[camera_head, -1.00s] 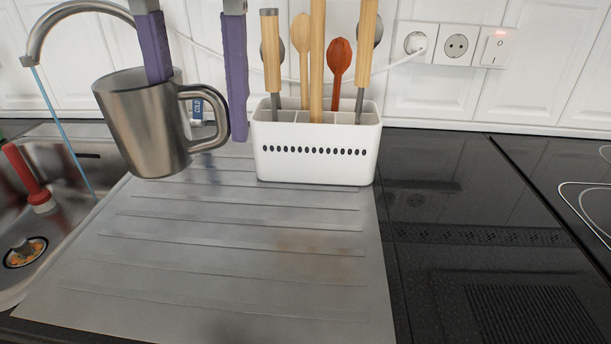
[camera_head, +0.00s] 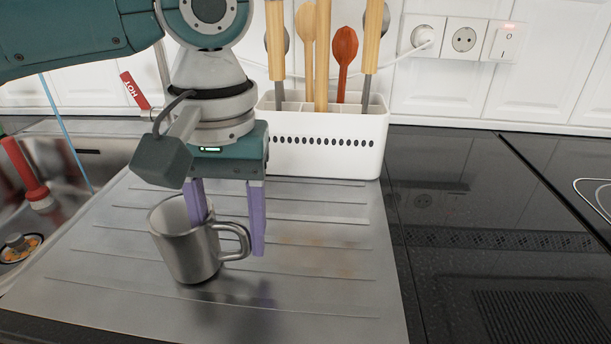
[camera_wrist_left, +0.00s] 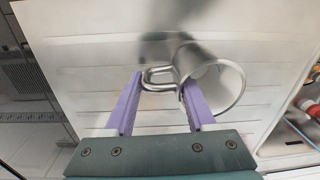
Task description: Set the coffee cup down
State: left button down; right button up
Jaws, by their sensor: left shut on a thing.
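The coffee cup (camera_head: 180,250) is a brushed metal mug, close to upright and low over the ridged metal drainboard (camera_head: 320,255). I cannot tell whether its base touches the board. My left gripper (camera_head: 229,238) points down and is shut on the cup. One purple finger is inside the rim and the other is outside, by the handle, which points right. The left wrist view also shows the cup (camera_wrist_left: 191,58), its handle between the fingers. My right gripper is not in view.
A white utensil holder (camera_head: 330,150) with several spoons and handles stands behind the cup. The sink (camera_head: 70,205) with a red-handled brush (camera_head: 25,172) is at left. The black counter (camera_head: 450,200) is at right. The drainboard's right front is bare.

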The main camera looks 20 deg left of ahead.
pick_arm(q)
jog(key=shift+c, duration=1.2)
grip_release()
jog(key=shift+f, duration=0.1)
jog(key=r, duration=0.4)
jog(key=r+p, duration=0.1)
jog(key=r, duration=0.3)
jog(key=r+p, duration=0.1)
jog(key=r, duration=0.3)
jog(key=shift+d, duration=0.3)
jog(key=s+d+f+m+h, duration=0.1)
jog(key=s+d+f, duration=0.1)
jog(key=d+f, duration=0.1)
jog(key=s+d+f+m+t+h, duration=0.1)
jog(key=s+d+f+m, duration=0.1)
jog(key=s+f, duration=0.1)
jog(key=s+d+f+m+t+h, duration=0.1)
jog(key=s+d+f+m, duration=0.1)
jog(key=s+d+f, duration=0.1)
jog(key=shift+d+f+h, duration=0.3)
jog(key=shift+f, duration=0.3)
jog(key=shift+t, duration=0.6)
jog(key=s, duration=0.1)
jog(key=s+a+f, duration=0.2)
jog(key=shift+s+a, duration=0.2)
jog(key=s+a+f+y, duration=0.1)
jog(key=s+a+y, duration=0.2)
jog(key=s+a, duration=0.3)
jog(key=shift+a+m+t, duration=0.3)
jog(key=shift+a, duration=0.65)
